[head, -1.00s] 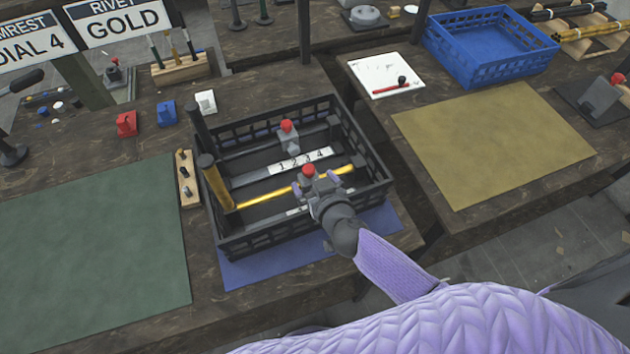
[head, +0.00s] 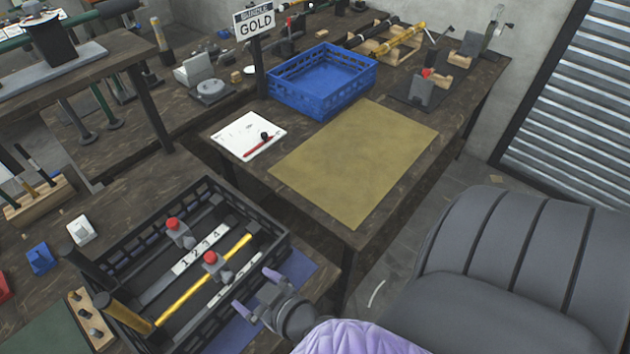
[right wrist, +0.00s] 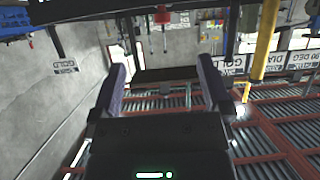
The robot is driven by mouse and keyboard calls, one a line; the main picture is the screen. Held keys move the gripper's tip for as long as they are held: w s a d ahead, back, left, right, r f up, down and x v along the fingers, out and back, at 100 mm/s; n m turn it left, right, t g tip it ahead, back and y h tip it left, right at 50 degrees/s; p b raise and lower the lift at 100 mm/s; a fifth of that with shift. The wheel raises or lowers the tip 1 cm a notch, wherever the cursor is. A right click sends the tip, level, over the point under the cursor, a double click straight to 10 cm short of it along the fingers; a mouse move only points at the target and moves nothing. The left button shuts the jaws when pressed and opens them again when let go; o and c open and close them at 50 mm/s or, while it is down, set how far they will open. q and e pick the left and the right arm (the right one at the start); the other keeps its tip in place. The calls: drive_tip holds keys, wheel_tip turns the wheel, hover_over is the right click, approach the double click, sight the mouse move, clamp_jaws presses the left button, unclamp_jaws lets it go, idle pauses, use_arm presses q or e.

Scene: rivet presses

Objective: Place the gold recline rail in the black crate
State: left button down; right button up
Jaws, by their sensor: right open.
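The gold recline rail (head: 192,292) lies inside the black crate (head: 264,251). A red-knobbed grey piece (head: 211,262) sits at its middle. A gold post with a dark cap (head: 130,316) rises at its left end; it looks joined to the rail. A dark rail with a white 1-2-3-4 scale (head: 200,249) and another red knob lies beside it in the crate. My right gripper (head: 256,292) is open and empty at the crate's right-hand near side, apart from the rail. In the right wrist view its fingers (right wrist: 161,88) are spread with nothing between them. My left gripper is out of view.
A blue crate (head: 320,98) stands at the back on the right-hand table, behind a yellow mat (head: 350,165). Gold rods (head: 405,42) lie on a wooden rack at the back right. A grey seat (head: 490,280) stands at the right. The yellow mat is bare.

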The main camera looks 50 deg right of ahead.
drive_tip(key=s+f+g, duration=0.1)
drive_tip(key=f, duration=0.2)
drive_tip(key=s+d+f+n+g, duration=0.1)
drive_tip(key=s+f, duration=0.1)
drive_tip(key=f, duration=0.2)
drive_tip(key=s+f+g, duration=0.1)
drive_tip(key=f, duration=0.2)
drive_tip(key=shift+s+d+f+n+y, duration=0.15)
drive_tip(key=shift+s+f+n+y, duration=0.15)
drive_tip(key=shift+s+y, duration=0.1)
drive_tip(key=s+d+f+g+h, duration=0.1)
drive_tip(key=s+f+g, duration=0.3)
drive_tip(key=s, duration=0.6)
drive_tip(key=s+d+f+g, duration=0.2)
drive_tip(key=s+f+g, duration=0.3)
drive_tip(key=s+f, duration=0.3)
drive_tip(key=shift+s+f+g+h, duration=0.15)
drive_tip(key=shift+s+g+h, duration=0.2)
drive_tip(key=shift+s, duration=0.8)
drive_tip(key=shift+d, duration=0.1)
